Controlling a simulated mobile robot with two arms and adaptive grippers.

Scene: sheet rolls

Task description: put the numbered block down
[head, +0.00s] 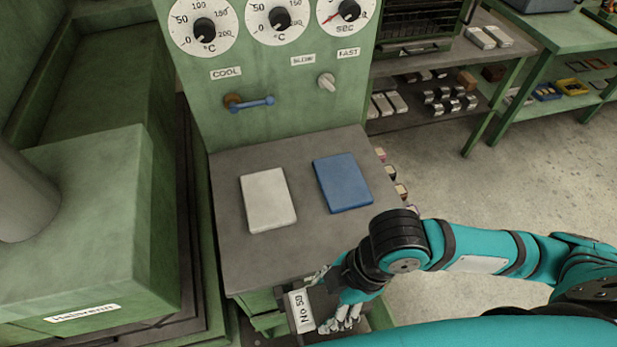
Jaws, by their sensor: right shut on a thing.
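The numbered block (301,311) is pale, with dark lettering that looks like "No 59", seen sideways. It is at the bottom middle of the head view, by the front edge of the grey bench top (235,245). My right gripper (322,302) is shut on it, its fingers at the block's right side. The arm and wrist hide part of the block's surroundings, and I cannot tell whether its underside touches anything. My left gripper is not in view.
A white slab (268,199) and a blue slab (342,183) lie on the bench top, with bare room around them. A green panel with dials (275,95) rises behind. A green machine (85,225) stands at left. Shelves (425,105) hold small blocks at back right.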

